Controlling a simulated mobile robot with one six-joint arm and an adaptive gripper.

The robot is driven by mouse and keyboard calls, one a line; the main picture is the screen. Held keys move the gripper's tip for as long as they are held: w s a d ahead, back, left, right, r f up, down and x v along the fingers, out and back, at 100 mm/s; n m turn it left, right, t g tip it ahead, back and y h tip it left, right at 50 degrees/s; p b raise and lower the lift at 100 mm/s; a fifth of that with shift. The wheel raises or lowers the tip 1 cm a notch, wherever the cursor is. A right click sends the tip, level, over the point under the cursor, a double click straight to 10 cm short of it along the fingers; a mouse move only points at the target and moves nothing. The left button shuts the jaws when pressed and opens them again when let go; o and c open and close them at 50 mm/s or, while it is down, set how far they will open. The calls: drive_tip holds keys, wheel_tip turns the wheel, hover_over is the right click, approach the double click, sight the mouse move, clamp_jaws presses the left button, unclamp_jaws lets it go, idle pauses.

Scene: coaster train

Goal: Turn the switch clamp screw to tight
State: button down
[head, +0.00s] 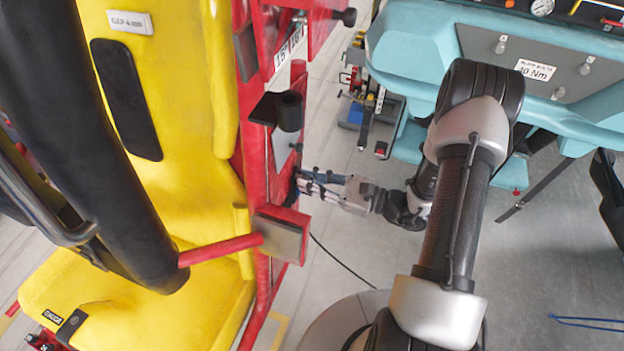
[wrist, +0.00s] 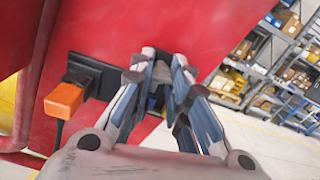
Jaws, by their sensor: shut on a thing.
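My gripper (head: 310,184) reaches left to the red frame of the yellow seat in the head view. In the wrist view the fingers (wrist: 159,75) converge on a small dark part at the red panel (wrist: 110,25). They are shut on it; I take it for the switch clamp screw, but the fingertips hide most of it, and its turn angle cannot be told. A black switch housing (wrist: 98,72) sits on the panel just left of the fingertips, with an orange plug (wrist: 64,100) on its left side.
A yellow seat (head: 175,150) with a black padded bar (head: 85,130) fills the left. A red bar (head: 222,250) juts out below my gripper. A teal console (head: 410,45) with a "10 Nm" label (head: 536,69) stands at upper right.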

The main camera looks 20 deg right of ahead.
drive_tip(key=c, duration=1)
unclamp_jaws()
drive_tip(key=shift+o, duration=0.2)
drive_tip(key=v, duration=1.2)
